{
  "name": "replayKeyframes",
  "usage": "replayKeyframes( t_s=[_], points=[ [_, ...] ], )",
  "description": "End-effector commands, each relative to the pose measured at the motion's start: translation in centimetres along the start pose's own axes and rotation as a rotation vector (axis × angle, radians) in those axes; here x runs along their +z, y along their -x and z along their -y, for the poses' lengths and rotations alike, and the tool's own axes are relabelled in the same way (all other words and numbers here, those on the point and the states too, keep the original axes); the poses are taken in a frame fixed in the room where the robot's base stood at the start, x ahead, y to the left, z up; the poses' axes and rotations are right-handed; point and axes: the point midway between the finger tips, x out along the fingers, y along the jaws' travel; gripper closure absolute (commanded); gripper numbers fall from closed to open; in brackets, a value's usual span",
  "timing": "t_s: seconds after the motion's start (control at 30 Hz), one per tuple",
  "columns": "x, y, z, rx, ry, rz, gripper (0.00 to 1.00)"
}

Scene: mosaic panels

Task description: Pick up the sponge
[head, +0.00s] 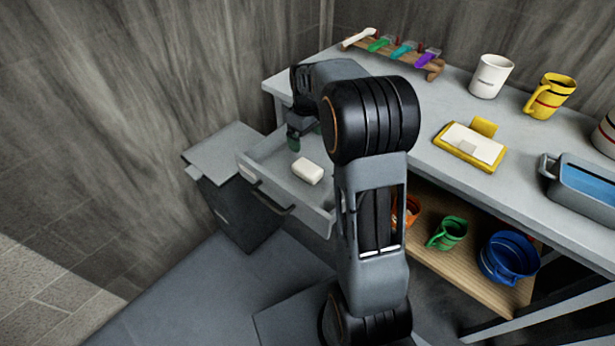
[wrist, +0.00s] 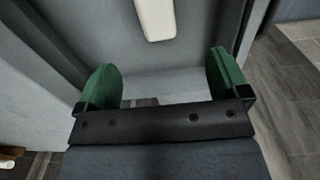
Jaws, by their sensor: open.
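A white block that looks like the sponge (head: 307,171) lies on the floor of an open grey drawer (head: 262,180). It also shows at the top of the wrist view (wrist: 156,18), cut off by the frame edge. My gripper (wrist: 163,84) is open, with its green fingertips spread wide and nothing between them. In the head view my gripper (head: 294,141) is at the back part of the drawer, behind and left of the sponge, and apart from it. One green fingertip shows there; the rest is hidden by my arm.
The grey table (head: 415,118) holds a rack of coloured tools (head: 400,52), a white mug (head: 491,76), a yellow mug (head: 550,96), a yellow tray (head: 470,146) and a blue-filled bin (head: 585,182). A wooden shelf (head: 465,270) below holds a green mug (head: 447,233) and a blue pot (head: 508,258). Drawer walls surround the sponge.

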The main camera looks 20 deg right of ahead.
Motion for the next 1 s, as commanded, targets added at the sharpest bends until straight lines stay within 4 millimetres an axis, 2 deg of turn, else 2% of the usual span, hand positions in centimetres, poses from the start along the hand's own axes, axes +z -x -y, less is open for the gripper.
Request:
replayKeyframes(
  t_s=[0.03,0.13,0.4,0.53,0.77,1.0],
  points=[
    [-0.2,-1.1,-0.5,-0.005,0.007,0.007,0.06],
    [-0.3,-2.8,-0.9,-0.009,0.016,0.012,0.06],
    [-0.2,-7.6,-0.9,-0.01,0.016,0.014,0.06],
    [-0.3,-9.0,-0.9,-0.009,0.016,0.013,0.06],
    [-0.3,-10.2,-0.9,-0.008,0.016,0.012,0.06],
    [-0.2,-13.4,-0.7,-0.009,0.017,0.013,0.06]
  ],
)
